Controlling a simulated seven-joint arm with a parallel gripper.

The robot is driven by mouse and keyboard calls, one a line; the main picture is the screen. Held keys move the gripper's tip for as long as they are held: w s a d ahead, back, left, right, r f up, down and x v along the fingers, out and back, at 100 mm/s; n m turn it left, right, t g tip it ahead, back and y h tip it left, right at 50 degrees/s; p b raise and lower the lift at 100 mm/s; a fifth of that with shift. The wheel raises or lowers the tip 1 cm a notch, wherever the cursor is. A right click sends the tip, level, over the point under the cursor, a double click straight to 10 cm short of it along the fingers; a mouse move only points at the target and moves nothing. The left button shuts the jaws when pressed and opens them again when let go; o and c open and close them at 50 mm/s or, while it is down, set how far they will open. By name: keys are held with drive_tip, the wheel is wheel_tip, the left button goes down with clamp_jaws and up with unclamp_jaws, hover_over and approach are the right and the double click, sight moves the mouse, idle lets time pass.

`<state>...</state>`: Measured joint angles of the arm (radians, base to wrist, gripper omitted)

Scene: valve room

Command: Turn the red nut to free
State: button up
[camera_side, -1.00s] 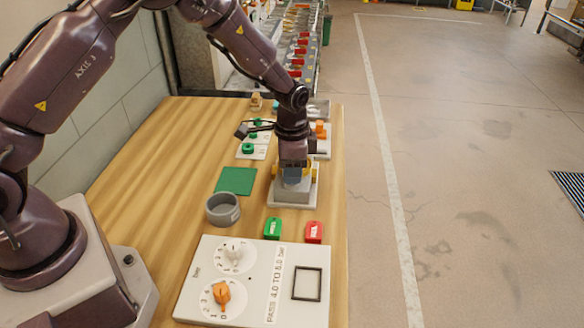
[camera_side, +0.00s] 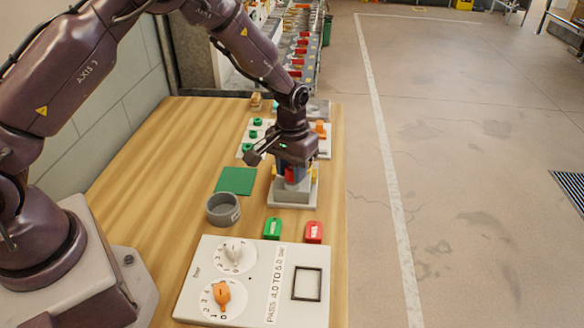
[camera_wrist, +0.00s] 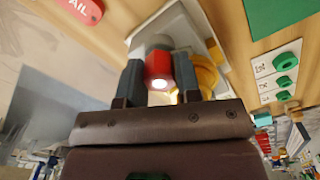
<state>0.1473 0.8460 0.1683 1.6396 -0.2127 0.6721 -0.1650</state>
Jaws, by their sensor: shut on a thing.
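The red nut (camera_wrist: 158,66) sits on a grey block on the white fixture (camera_side: 293,195). In the side view a little of the nut (camera_side: 290,174) shows between my fingers. My gripper (camera_wrist: 159,80) points down over the fixture, and its two blue-grey fingers are shut on the nut from opposite sides. The nut's round end is bright in the wrist view. A yellow part (camera_wrist: 206,76) stands beside the nut, partly hidden by one finger. The thread under the nut is hidden.
A grey ring (camera_side: 222,210) and a green mat (camera_side: 235,181) lie left of the fixture. Green (camera_side: 273,228) and red (camera_side: 314,232) tags lie before it, near a white dial panel (camera_side: 212,260). Plates with green parts (camera_side: 248,147) and an orange part (camera_side: 320,130) stand behind.

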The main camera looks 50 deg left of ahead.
drive_tip(key=shift+n, duration=1.3)
drive_tip(key=shift+r, duration=0.1)
drive_tip(key=o, duration=0.6)
wheel_tip(320, 180, up, 13)
drive_tip(key=shift+f, duration=0.1)
